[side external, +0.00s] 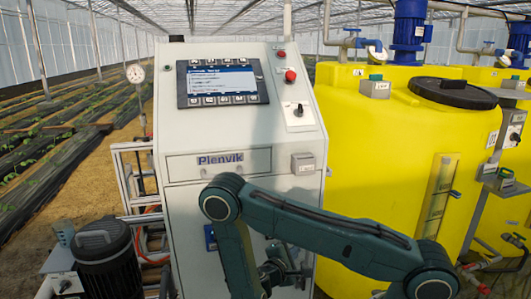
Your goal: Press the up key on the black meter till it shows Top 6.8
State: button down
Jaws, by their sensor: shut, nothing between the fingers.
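A black-framed panel (222,83) sits on the sloped upper face of the white cabinet. Its lit screen (222,80) has a blue header bar and several lines of text, too small to read. Rows of small keys run above and below the screen; I cannot make out which is the up key. My gripper (290,263) is low in front of the cabinet, well below the panel and apart from it. It is small and dark, partly mixed with my wrist, and looks shut and empty. My forearm covers part of the cabinet's lower front.
The white cabinet (240,140) also carries a red button (290,76) and a black rotary switch (299,110). A yellow tank (375,150) stands close on its right. A dark motor (107,262) is at lower left. Space before the panel is clear.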

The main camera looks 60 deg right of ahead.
jog(key=shift+w+d, duration=1.75)
jog(key=shift+w+d, duration=0.5)
jog(key=shift+d, duration=0.05)
dwell(2.0)
jog(key=shift+a, duration=0.1)
dwell(0.4)
jog(key=shift+s+a, duration=0.45)
jog(key=shift+s, duration=0.05)
jog(key=shift+s+a, duration=0.1)
jog(key=shift+s+a, duration=1.7)
dwell(0.9)
